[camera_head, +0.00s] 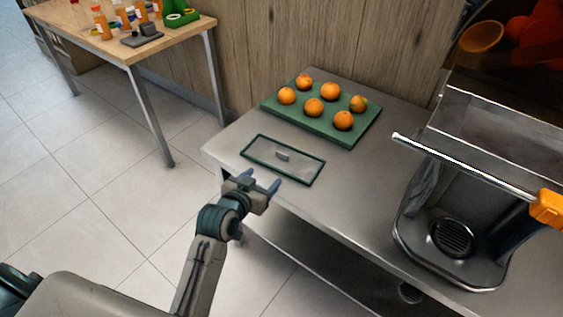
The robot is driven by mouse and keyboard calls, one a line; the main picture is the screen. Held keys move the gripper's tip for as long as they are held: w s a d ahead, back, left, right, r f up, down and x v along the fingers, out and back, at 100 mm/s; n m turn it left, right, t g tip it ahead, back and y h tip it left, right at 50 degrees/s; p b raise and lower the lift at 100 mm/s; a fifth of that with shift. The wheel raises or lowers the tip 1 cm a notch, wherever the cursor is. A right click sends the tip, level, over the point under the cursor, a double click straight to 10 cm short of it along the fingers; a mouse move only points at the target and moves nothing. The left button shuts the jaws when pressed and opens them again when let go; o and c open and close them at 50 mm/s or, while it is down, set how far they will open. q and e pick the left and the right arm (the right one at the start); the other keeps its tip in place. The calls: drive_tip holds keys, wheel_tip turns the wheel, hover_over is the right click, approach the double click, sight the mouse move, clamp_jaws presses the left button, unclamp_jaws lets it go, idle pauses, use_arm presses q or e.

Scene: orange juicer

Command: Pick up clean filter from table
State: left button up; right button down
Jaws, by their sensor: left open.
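The clean filter (304,167) appears to be the flat rectangular panel with a dark green rim and a small grey grip at its middle. It lies on the steel table (356,197), near the table's left front edge. My left gripper (260,183) is open and empty at the front edge of the table, just in front of the filter and apart from it. The fingers point toward the filter. My right gripper is not in view.
A green tray (272,106) with several oranges sits behind the filter. The juicer (455,215) stands at the right, with a bar reaching left from it. A wooden table (120,43) with bottles stands at the upper left. Steel between filter and juicer is clear.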

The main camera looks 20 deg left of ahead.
use_arm(q)
approach(282, 154)
drive_tip(key=x, duration=0.3)
drive_tip(key=shift+w+d+f, duration=0.15)
drive_tip(key=shift+w+f, duration=0.05)
drive_tip(key=shift+f, duration=0.15)
drive_tip(key=x, duration=0.4)
drive_tip(key=shift+w+r, duration=0.1)
drive_tip(key=shift+w, duration=0.15)
drive_tip(key=c, duration=1.1)
